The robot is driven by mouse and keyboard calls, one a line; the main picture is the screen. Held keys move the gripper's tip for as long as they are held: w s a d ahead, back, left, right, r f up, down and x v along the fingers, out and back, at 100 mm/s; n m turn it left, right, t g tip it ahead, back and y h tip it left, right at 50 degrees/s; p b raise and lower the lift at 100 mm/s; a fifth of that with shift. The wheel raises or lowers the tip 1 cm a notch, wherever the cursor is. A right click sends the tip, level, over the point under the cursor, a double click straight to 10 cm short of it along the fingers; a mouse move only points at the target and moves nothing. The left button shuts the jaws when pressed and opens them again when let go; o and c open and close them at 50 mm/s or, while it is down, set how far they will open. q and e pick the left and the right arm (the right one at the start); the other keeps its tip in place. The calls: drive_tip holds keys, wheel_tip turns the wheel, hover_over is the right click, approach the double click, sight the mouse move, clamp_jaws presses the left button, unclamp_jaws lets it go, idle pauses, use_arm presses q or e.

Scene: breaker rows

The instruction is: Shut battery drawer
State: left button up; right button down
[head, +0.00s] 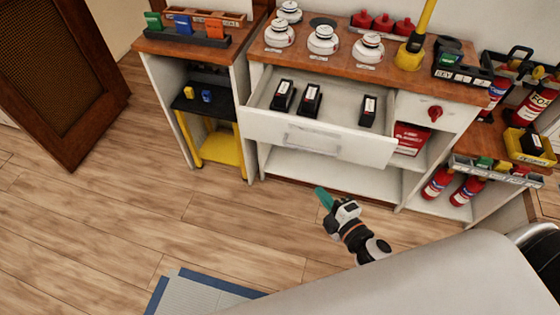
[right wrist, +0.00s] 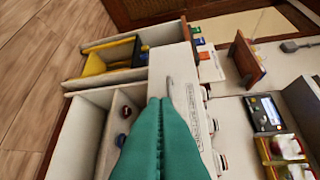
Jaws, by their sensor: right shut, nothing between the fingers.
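The white battery drawer (head: 380,148) stands pulled out from the cabinet under the wooden counter, in the head view. Its front has a pale bar handle (head: 312,143). Three black batteries with white labels lie inside: one at the left (head: 283,96), one beside it (head: 310,99), one at the right (head: 368,111). My right gripper (head: 321,193) has green fingers and is in front of and below the drawer front in the picture, apart from it. Its fingers (right wrist: 158,110) are pressed together and empty in the right wrist view. My left gripper is not in view.
The wooden counter (head: 345,72) carries white detectors, red items and a yellow-handled tool. A red knob (head: 435,113) sits on the panel right of the drawer. Fire extinguishers (head: 438,183) stand at right. A brown door (head: 62,75) is at left.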

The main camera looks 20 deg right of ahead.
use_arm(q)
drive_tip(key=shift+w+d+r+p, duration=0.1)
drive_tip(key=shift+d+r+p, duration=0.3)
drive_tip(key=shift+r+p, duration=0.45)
use_arm(e)
drive_tip(key=w, duration=1.3)
drive_tip(key=shift+f+n, duration=0.3)
drive_tip(key=shift+f, duration=0.1)
drive_tip(key=shift+w, duration=0.1)
